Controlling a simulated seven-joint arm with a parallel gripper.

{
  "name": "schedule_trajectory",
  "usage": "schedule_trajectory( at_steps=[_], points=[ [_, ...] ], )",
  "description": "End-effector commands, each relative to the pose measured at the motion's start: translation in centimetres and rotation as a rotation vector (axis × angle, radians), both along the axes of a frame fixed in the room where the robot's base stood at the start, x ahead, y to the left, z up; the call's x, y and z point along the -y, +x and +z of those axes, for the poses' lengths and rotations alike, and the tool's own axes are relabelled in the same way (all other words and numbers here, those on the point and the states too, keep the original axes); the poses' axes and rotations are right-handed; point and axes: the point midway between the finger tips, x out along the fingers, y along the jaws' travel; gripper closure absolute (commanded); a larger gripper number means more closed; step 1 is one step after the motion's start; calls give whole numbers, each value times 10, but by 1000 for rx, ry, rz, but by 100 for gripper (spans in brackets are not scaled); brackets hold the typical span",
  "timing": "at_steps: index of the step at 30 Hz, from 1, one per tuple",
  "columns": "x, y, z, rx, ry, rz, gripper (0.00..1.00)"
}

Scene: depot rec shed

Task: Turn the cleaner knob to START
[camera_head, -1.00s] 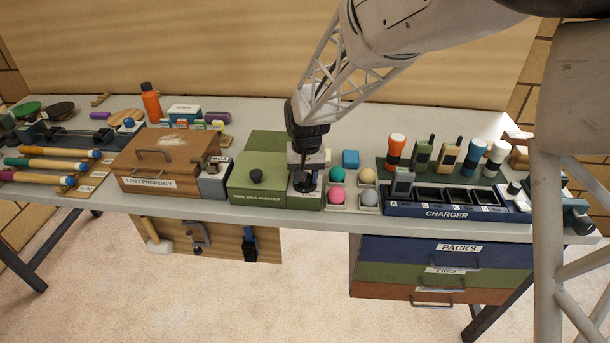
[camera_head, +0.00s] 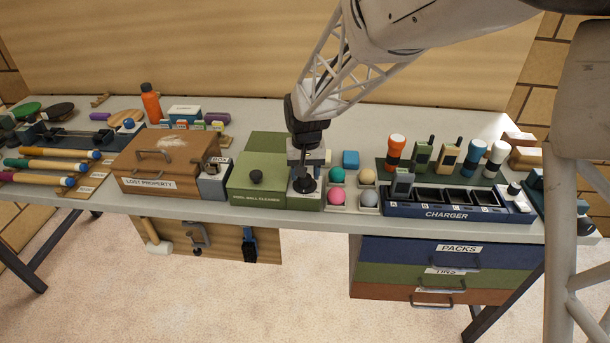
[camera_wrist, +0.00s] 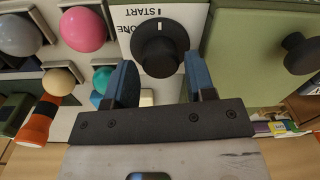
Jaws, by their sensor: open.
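The pool ball cleaner (camera_head: 258,196) is a green box with a black lid knob at the table's front, left of the balls. Its black control knob (camera_wrist: 160,47) sits on a white panel (camera_wrist: 190,14) in the wrist view. The panel reads START, upside down there, with a partly covered word ending in "ONE". A pale mark on the knob points toward the START side. My gripper (camera_wrist: 160,84) is open, its two blue-grey fingers at either side of the knob's near edge, with a gap visible. In the head view my gripper (camera_head: 305,172) hides most of the panel.
Pink (camera_head: 337,197), teal, tan and grey balls sit in a tray right beside the cleaner. A blue charger (camera_head: 445,211) stands further right. The lost property box (camera_head: 165,165) and a small grey box (camera_head: 214,181) stand to the left.

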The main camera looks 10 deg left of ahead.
Motion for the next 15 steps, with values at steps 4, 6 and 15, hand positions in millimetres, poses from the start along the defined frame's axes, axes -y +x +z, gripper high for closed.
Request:
schedule_trajectory(
  at_steps=[4,6,15],
  points=[
    [0,1,19,3,1,0,50],
    [0,1,28,3,1,0,50],
    [1,0,59,2,0,0,50]
  ],
)
